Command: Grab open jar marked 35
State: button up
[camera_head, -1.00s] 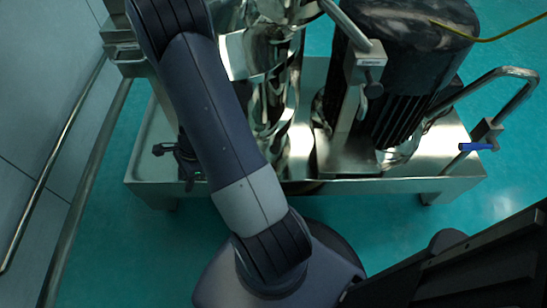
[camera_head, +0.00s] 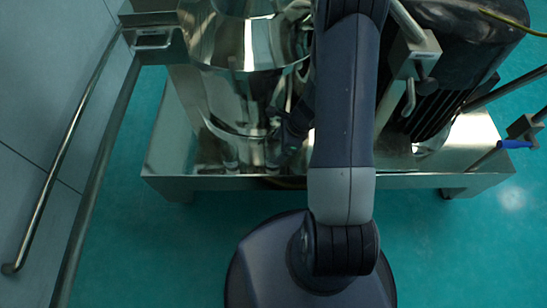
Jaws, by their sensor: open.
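No jar and no mark 35 can be made out in the head view. My arm runs down the middle of the picture, in front of the steel machine. A dark part at the left edge of my arm, against the shiny steel, looks like my gripper (camera_head: 286,126). It is open and partly hidden behind the arm link. Its fingertips are hard to make out, and I see nothing held in it.
A polished steel vessel (camera_head: 233,100) and a dark ribbed motor (camera_head: 455,60) stand on a steel base (camera_head: 165,160). A blue-handled valve (camera_head: 516,144) is at the right. Metal rails (camera_head: 70,140) run along the left wall.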

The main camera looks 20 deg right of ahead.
jog(key=b+x, duration=0.2)
jog(key=x, duration=0.4)
jog(key=shift+a, duration=0.2)
jog(key=shift+r, duration=0.1)
jog(key=shift+c, duration=0.5)
jog(key=c, duration=1)
jog(key=shift+o, duration=0.2)
